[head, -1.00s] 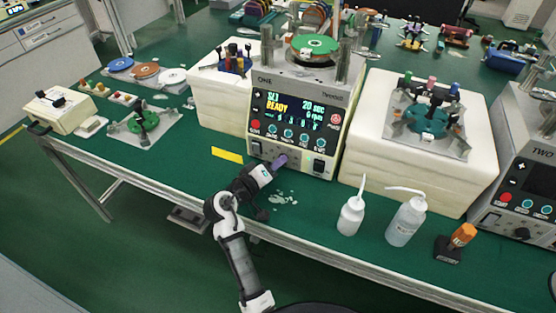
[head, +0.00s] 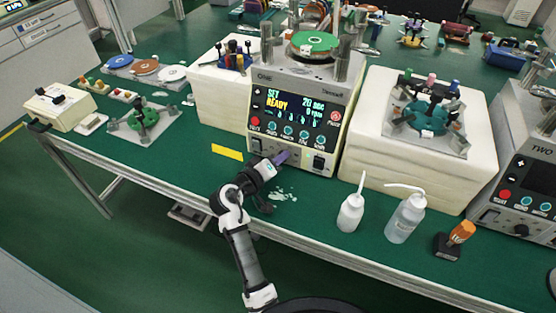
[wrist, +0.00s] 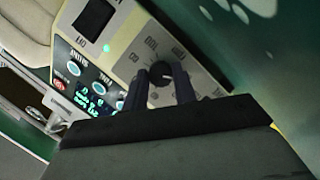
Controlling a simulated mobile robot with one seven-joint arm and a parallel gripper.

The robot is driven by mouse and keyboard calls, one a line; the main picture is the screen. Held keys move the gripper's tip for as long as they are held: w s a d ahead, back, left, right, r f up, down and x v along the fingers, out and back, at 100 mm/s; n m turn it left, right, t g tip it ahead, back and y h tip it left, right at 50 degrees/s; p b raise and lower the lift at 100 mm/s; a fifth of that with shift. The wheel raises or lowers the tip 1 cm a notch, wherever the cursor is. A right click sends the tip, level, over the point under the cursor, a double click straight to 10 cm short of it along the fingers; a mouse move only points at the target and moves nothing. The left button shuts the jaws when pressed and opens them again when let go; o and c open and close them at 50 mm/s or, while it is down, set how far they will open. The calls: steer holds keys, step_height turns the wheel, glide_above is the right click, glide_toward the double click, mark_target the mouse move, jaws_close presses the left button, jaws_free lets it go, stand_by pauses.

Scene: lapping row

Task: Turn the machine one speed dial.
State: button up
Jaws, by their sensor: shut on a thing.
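Machine one (head: 298,105) stands on the green bench with its lit panel facing me. Its screen (head: 290,107) reads SET, READY, 20 sec and what looks like 0 rpm. My gripper (head: 281,158) is at the lower front panel and hides the dial in the head view. In the wrist view, the dark round speed dial (wrist: 160,74) sits between the two fingers of my gripper (wrist: 163,80), which are shut on it.
A black switch (head: 319,163) is right of the dial on the same panel. Two white squeeze bottles (head: 351,213) (head: 404,222) and an orange-handled tool (head: 461,233) stand at the right front. A yellow strip (head: 227,152) and white spots lie on the bench.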

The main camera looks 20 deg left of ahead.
steer(key=m+y+b, duration=0.2)
steer(key=m+b, duration=0.1)
steer(key=m, duration=0.1)
steer(key=shift+d+g, duration=0.1)
steer(key=shift+g, duration=0.2)
steer(key=m+y+b, duration=0.1)
steer(key=m, duration=0.1)
steer(key=m+y+b, duration=0.1)
steer(key=m+b, duration=0.1)
steer(key=shift+d+f+y, duration=0.1)
steer(key=shift+d+y, duration=0.05)
steer(key=shift+y, duration=0.25)
steer(key=m+y+b, duration=0.1)
steer(key=m+b, duration=0.1)
steer(key=m, duration=0.1)
steer(key=shift+d, duration=0.1)
steer(key=shift+d+m+t+y+b, duration=0.1)
steer(key=shift+m+t+y+b, duration=0.4)
steer(key=shift+m+y+b, duration=0.95)
steer(key=shift+m+h, duration=0.35)
steer(key=shift+h, duration=0.1)
steer(key=o, duration=0.7)
